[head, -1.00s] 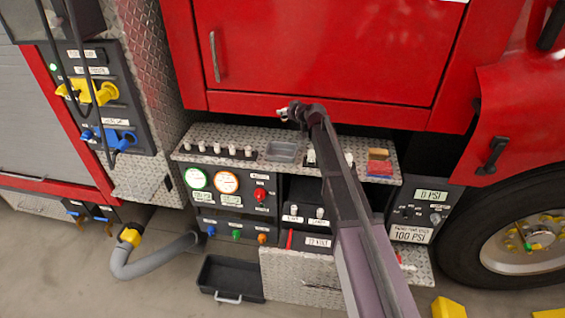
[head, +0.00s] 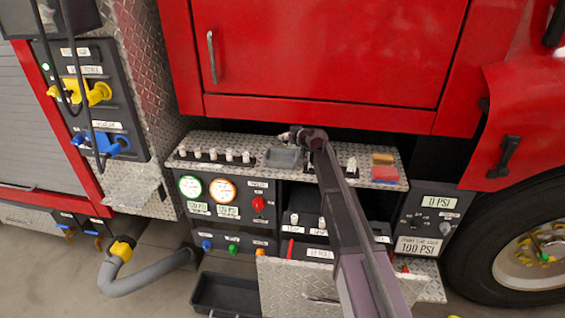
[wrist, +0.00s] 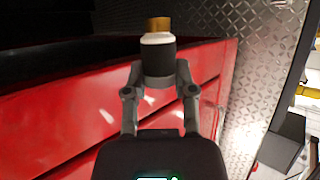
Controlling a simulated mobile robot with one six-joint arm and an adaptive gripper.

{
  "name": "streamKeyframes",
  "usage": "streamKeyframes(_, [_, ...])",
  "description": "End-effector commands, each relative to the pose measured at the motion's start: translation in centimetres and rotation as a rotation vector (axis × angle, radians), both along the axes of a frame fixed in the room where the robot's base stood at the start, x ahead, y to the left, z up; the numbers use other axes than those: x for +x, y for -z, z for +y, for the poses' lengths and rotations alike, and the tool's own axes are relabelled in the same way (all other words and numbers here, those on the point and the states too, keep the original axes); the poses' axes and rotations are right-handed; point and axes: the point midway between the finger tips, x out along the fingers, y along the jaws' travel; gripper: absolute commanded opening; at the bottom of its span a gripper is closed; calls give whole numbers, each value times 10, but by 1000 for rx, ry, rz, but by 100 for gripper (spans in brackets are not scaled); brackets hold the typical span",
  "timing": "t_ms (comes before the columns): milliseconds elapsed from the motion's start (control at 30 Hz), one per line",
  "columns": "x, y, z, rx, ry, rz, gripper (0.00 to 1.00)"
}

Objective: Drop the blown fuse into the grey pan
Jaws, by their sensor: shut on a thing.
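My gripper (head: 290,136) is shut on the blown fuse, a short upright cylinder with a gold cap, a white band and a dark lower part. The fuse (wrist: 157,42) shows clearly in the wrist view, at the tips of my gripper (wrist: 158,82). In the head view it is too small to make out well. The grey pan (head: 283,158) is a small shallow tray on the diamond-plate shelf. In the head view my gripper appears just above the pan's back edge; the exact height gap cannot be told. The pan is not clearly seen in the wrist view.
A row of white-topped fuses (head: 230,156) stands left of the pan on the shelf (head: 262,174). More white pieces (head: 351,166) stand to the right, beside a red and tan block (head: 383,166). The red truck body (head: 320,60) rises behind.

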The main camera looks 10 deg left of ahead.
Motion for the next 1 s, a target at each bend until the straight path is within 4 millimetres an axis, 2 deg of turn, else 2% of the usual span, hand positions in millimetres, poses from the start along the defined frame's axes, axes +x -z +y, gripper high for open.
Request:
streamKeyframes(367, [0, 5, 1, 0, 0, 0, 1])
streamKeyframes(1000, [0, 51, 2, 0, -1, 0, 1])
